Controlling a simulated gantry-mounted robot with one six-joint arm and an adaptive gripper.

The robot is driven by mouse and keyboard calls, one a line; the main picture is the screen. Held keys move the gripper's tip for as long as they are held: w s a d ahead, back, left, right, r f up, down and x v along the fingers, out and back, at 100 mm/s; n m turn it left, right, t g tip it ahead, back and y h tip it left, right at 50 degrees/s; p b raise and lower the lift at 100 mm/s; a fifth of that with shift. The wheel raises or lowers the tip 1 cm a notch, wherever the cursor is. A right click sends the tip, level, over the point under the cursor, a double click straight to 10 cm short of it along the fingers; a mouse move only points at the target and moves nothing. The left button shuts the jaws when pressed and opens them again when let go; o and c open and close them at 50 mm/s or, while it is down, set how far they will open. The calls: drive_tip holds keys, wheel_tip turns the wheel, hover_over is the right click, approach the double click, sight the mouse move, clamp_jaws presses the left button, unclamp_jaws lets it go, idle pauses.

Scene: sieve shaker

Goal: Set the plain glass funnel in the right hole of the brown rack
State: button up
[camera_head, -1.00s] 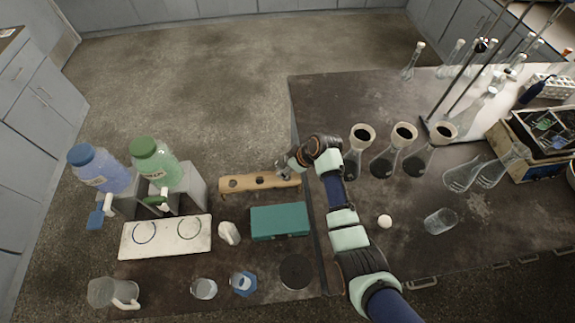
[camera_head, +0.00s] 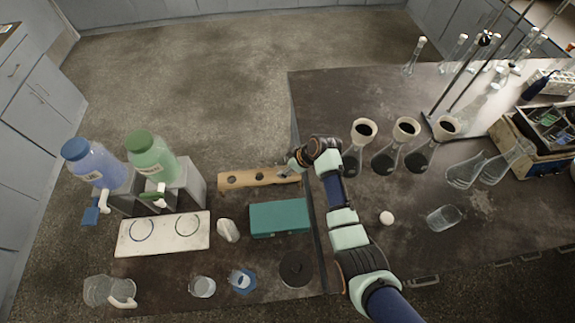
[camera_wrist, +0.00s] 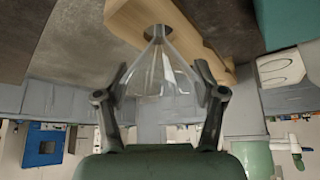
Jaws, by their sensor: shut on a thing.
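The brown rack (camera_head: 245,181) is a wooden bar at the left bench's back edge; its left and middle holes show empty in the head view. My gripper (camera_head: 289,169) is over its right end and hides the right hole there. In the wrist view my gripper (camera_wrist: 162,88) is shut on the clear plain glass funnel (camera_wrist: 160,75), one finger on each side of its cone. The funnel's narrow end points at a dark hole in the rack (camera_wrist: 135,16). The stem end overlaps that hole; how deep it sits, I cannot tell.
A teal box (camera_head: 280,217) lies in front of the rack. Several flasks with dark-filled funnels (camera_head: 364,130) stand on the right bench. Bare floor lies behind the rack.

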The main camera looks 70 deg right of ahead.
idle(0.3)
drive_tip(key=shift+f+b, duration=0.6)
drive_tip(key=shift+f, duration=0.2)
drive_tip(key=shift+f, duration=0.25)
idle(1.5)
drive_tip(key=o, duration=1.2)
wheel_tip(320, 180, up, 6)
drive_tip(key=p, duration=0.5)
drive_tip(key=shift+p, duration=0.35)
